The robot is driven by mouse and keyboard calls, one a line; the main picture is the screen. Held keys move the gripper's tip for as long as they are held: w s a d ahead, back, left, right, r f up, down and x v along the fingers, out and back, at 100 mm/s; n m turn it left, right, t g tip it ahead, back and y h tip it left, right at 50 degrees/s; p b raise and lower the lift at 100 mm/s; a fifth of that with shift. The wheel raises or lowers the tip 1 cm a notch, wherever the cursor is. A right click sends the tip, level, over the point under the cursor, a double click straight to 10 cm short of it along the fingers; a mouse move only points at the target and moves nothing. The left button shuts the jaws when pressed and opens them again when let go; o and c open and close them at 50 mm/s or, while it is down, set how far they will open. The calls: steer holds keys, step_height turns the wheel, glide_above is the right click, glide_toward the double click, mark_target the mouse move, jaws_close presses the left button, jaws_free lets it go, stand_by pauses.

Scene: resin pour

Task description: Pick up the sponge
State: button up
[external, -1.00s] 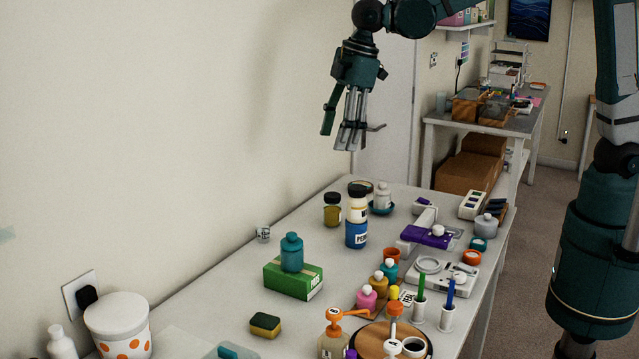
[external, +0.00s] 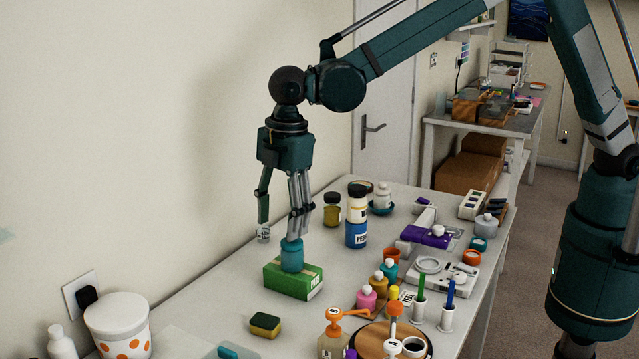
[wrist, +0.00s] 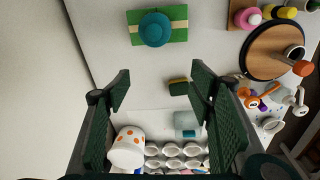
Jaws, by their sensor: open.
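The sponge (external: 265,325) is a small yellow block with a dark green top, lying flat on the table in front of the green box. It also shows in the wrist view (wrist: 179,87), between the spread fingers and nearer the right one. My gripper (external: 281,218) is open and empty, pointing down. In the external view it appears above and behind the teal bottle (external: 291,257), which stands on the green box (external: 292,280); its fingertips overlap the bottle's top in the picture. In the wrist view the fingers (wrist: 158,90) are wide apart.
A white tub with orange dots (external: 118,325) stands left of the sponge. Pump bottles (external: 333,332) and a round wooden board (external: 378,342) stand to the right. A blue-and-white bottle (external: 356,230) is behind. The table around the sponge is bare.

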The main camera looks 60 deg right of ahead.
mark_target(267, 314)
steer(key=s+a+f+n, duration=0.1)
steer(key=a+f, duration=0.2)
steer(key=a, duration=0.1)
steer(key=s+a+f+n, duration=0.1)
steer(key=a+f, duration=0.3)
steer(key=s+a+f, duration=0.1)
steer(key=a+f, duration=0.3)
steer(key=shift+s+n+g+h, duration=0.2)
steer(key=shift+n+g+h, duration=0.1)
steer(key=shift+n+g, duration=0.1)
steer(key=shift+f, duration=0.1)
steer(key=shift+f, duration=1.15)
steer(key=shift+f, duration=0.1)
steer(key=shift+w+a+f, duration=0.1)
steer(key=shift+a+f, duration=0.05)
steer(key=shift+f, duration=2.35)
steer(key=c, duration=0.7)
steer(key=shift+c, duration=0.2)
